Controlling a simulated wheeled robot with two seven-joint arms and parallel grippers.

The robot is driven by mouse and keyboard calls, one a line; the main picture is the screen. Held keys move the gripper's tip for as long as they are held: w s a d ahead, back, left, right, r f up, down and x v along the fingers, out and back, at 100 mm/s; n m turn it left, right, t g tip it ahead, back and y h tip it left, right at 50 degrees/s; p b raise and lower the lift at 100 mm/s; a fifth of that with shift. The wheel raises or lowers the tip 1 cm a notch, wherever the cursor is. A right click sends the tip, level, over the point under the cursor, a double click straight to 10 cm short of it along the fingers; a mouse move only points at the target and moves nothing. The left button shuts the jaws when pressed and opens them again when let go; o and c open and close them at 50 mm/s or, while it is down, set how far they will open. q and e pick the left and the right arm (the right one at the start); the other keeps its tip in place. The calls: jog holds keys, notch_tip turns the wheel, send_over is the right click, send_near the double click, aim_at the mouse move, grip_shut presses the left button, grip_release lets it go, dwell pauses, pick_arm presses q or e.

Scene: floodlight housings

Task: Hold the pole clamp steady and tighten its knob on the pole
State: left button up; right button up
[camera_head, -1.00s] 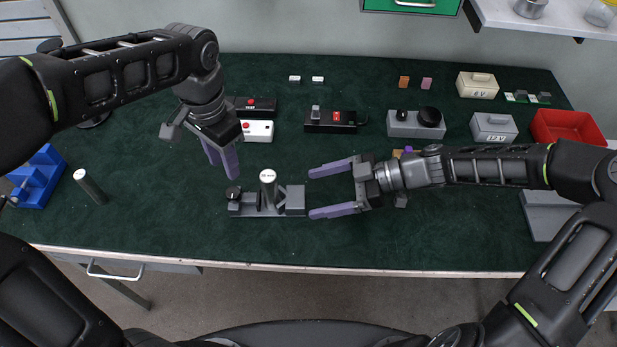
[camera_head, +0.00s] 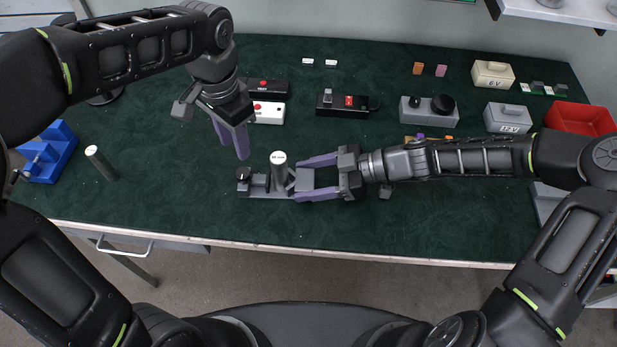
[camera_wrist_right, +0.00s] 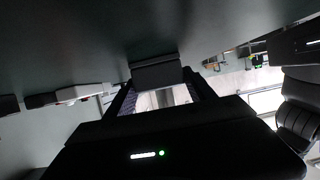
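The grey pole clamp (camera_head: 258,192) lies on the green table top at front centre, with a white-capped upright pole (camera_head: 279,172) in it. Its dark knob (camera_head: 243,173) is at the clamp's left end. My right gripper (camera_head: 298,180) comes from the right, its purple fingers either side of the clamp's right-hand block. In the right wrist view this grey block (camera_wrist_right: 157,74) shows between the fingertips; whether they press on it I cannot tell. My left gripper (camera_head: 236,152) is empty, fingers pointing down with a small gap, above and behind the knob.
A loose white-capped pole (camera_head: 101,164) and a blue holder (camera_head: 50,155) are at the left. Black and white switch boxes (camera_head: 268,112) stand behind the left gripper. A grey box with a black knob (camera_head: 427,111) and a red tray (camera_head: 577,118) are at the right. Table in front is clear.

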jog(key=c, duration=1.2)
jog(key=o, duration=1.4)
jog(key=c, duration=1.3)
jog(key=shift+o, duration=0.2)
